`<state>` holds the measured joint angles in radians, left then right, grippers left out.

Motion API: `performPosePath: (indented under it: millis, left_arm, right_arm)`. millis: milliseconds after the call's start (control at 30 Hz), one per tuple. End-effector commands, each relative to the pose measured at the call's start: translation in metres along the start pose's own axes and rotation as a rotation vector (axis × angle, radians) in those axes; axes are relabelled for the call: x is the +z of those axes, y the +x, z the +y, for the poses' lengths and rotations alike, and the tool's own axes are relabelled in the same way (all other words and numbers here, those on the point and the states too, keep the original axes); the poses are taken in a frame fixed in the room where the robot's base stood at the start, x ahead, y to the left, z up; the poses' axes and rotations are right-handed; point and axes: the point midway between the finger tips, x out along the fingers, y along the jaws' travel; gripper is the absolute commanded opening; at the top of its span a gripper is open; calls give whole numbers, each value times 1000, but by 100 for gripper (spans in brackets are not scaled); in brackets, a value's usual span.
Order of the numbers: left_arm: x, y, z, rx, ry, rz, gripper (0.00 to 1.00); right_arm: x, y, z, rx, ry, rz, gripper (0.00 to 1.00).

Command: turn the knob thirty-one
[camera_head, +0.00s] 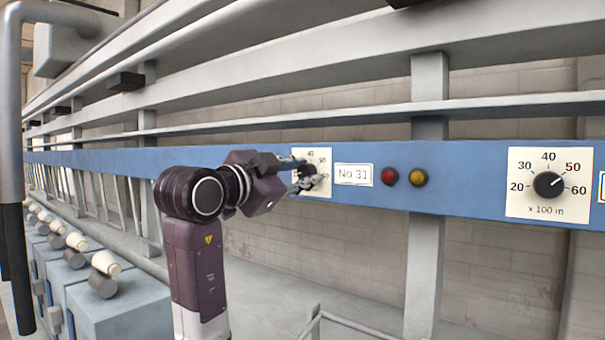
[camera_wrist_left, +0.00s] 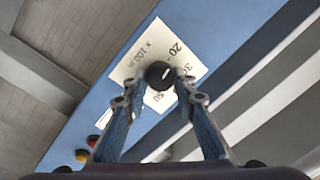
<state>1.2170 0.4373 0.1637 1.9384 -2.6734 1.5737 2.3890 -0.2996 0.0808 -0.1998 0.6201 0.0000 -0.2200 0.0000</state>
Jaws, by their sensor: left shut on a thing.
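The knob of number 31 (camera_wrist_left: 158,73) is black and round with a white pointer mark. It sits on a white dial plate (camera_head: 324,157) on the blue rail, beside the "No 31" label (camera_head: 354,174). My left gripper (camera_head: 303,178) reaches the dial from the left and hides most of the knob in the head view. In the left wrist view my left gripper (camera_wrist_left: 161,83) has one finger on each side of the knob and is shut on it. Part of the dial's scale is hidden by the fingers. My right gripper is not in view.
A red lamp (camera_head: 389,176) and a yellow lamp (camera_head: 418,177) sit right of the label. Another knob (camera_head: 548,185) on its own dial is farther right. Grey rails run above the blue rail (camera_head: 470,180). Blue-grey machine boxes (camera_head: 115,305) with bobbins stand at lower left.

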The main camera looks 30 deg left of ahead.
Motion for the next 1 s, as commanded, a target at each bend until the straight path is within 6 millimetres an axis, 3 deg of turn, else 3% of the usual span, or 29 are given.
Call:
performPosePath:
  millis: [167,533,667,1000]
  left_arm:
    - [2,1,3,8,-1,-6,43]
    - [1,-6,1,2,1,-2,43]
    - [0,-25,0,0,2,0,43]
    - [1,-95,0,1,2,-3,43]
  right_arm:
    - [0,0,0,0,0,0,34]
    - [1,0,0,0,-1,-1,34]
    - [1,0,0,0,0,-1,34]
    - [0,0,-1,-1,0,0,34]
